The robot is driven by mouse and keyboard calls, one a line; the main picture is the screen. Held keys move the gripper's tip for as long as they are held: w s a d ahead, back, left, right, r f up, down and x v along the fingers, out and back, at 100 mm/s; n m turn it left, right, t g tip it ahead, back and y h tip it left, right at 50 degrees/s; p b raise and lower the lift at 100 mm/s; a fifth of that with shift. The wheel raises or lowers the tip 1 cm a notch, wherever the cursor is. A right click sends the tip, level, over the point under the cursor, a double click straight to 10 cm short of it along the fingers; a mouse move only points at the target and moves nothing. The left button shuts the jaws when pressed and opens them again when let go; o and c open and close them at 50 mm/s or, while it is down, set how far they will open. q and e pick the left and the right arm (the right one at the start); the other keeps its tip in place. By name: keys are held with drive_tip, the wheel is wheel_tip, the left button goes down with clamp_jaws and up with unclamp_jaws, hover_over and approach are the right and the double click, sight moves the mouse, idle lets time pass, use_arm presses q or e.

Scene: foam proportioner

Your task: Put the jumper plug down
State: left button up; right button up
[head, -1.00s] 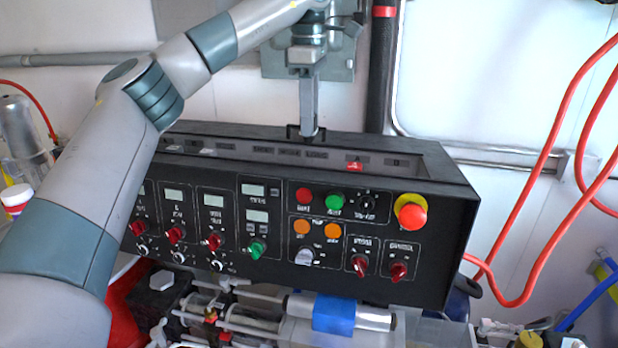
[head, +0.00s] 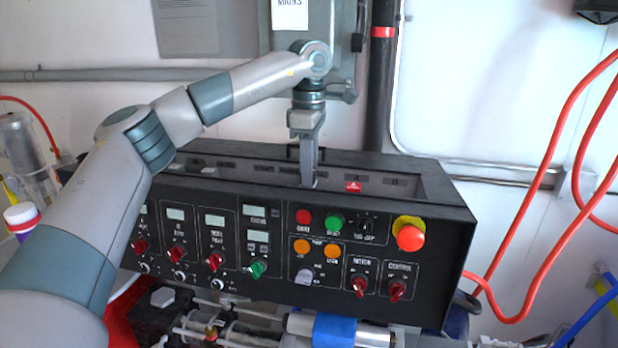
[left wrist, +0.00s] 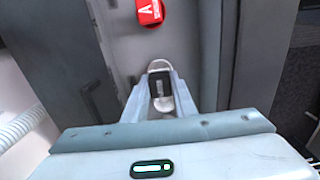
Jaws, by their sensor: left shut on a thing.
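My left gripper (head: 309,184) points down into the long recess on top of the black control box (head: 400,237), its tips low near the recess floor. In the left wrist view, its fingers (left wrist: 160,84) are shut on a small dark grey piece with a pale loop (left wrist: 158,66), which I take to be the jumper plug. In the head view the fingers and the box's front edge hide it. I cannot tell whether it touches the floor. A red piece (head: 353,187) with a white mark lies right of the gripper; it also shows in the left wrist view (left wrist: 149,12). My right gripper is not in view.
The recess has dark walls close around my gripper and several small labels along it. The box front carries knobs, buttons and a red emergency stop (head: 410,237). A red hose (head: 545,205) hangs at the right. A dark pipe (head: 380,80) stands behind.

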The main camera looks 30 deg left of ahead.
use_arm(q)
drive_tip(key=shift+f+p, duration=0.3)
drive_tip(key=shift+f, duration=0.8)
drive_tip(key=shift+f, duration=0.2)
drive_tip(key=o, duration=1)
drive_tip(key=shift+o, duration=0.2)
drive_tip(key=shift+r, duration=0.1)
